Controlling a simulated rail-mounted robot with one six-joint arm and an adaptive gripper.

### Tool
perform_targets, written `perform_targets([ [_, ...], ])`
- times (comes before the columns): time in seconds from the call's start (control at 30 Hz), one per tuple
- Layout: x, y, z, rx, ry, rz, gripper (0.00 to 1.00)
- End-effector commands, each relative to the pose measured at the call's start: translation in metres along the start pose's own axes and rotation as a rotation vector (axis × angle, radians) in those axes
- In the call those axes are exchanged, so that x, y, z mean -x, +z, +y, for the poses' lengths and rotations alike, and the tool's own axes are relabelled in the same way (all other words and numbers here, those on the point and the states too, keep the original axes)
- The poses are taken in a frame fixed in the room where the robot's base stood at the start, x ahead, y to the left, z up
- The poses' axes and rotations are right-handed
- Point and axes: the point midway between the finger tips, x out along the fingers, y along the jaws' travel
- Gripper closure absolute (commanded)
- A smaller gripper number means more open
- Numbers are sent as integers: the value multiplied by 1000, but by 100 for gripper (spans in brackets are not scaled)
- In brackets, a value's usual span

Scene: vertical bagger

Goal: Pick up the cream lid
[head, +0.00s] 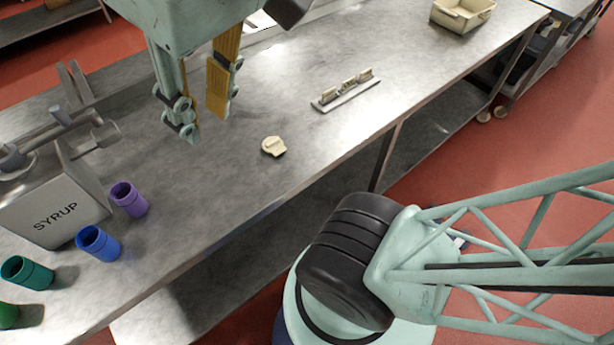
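The cream lid (274,146) is a small round piece with a raised part on top. It lies on the metal table in the head view, near the front edge, with clear table around it. My gripper (206,122) hangs above the table, up and to the left of the lid in the picture. Its two fingers are spread apart with nothing between them. It is not touching the lid.
Purple (129,199), blue (98,243) and green (27,273) cups stand at the left beside the syrup box (52,211). A rack with small cream pieces (345,90) lies right of the lid. A cream bin (462,14) stands far right. The metal table (215,185) is otherwise mostly clear.

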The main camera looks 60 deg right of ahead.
Motion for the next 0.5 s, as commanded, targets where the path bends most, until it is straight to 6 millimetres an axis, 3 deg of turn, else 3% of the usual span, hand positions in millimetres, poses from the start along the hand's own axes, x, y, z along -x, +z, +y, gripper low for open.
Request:
perform_targets([
  [0.03,-16,11,1,-7,0,-11,77],
  [0.2,-34,18,1,-7,0,-11,77],
  [0.5,-48,23,1,-7,0,-11,77],
])
